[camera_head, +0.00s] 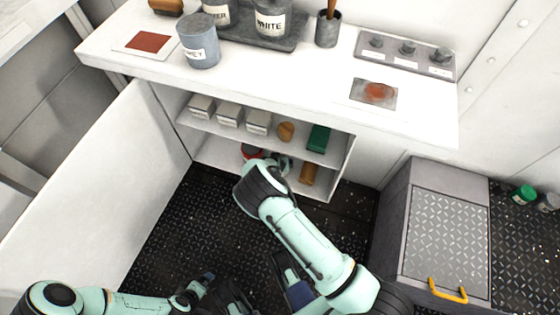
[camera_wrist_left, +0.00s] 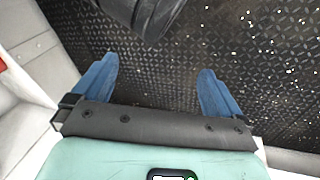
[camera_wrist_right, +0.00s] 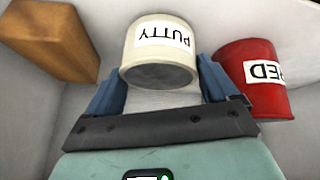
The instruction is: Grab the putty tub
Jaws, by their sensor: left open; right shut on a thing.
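The putty tub (camera_wrist_right: 160,52) is off-white with a "PUTTY" label, which reads upside down in the right wrist view. My right gripper (camera_wrist_right: 161,78) is shut on it, one blue finger on each side. In the head view my right arm reaches into the low shelf of the cabinet, and its forearm and wrist hide most of the gripper and tub. A red tub (camera_wrist_right: 252,78) labelled "RED" stands right beside the held tub; part of it shows in the head view (camera_head: 251,152). My left gripper (camera_wrist_left: 156,70) is open and empty above the dark floor.
A wooden block (camera_wrist_right: 52,38) lies left of the putty tub in the right wrist view. The upper shelf (camera_head: 268,142) holds white boxes and a green box (camera_head: 318,138). The open white cabinet door (camera_head: 100,185) stands left. A grey chest (camera_head: 447,235) stands right.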

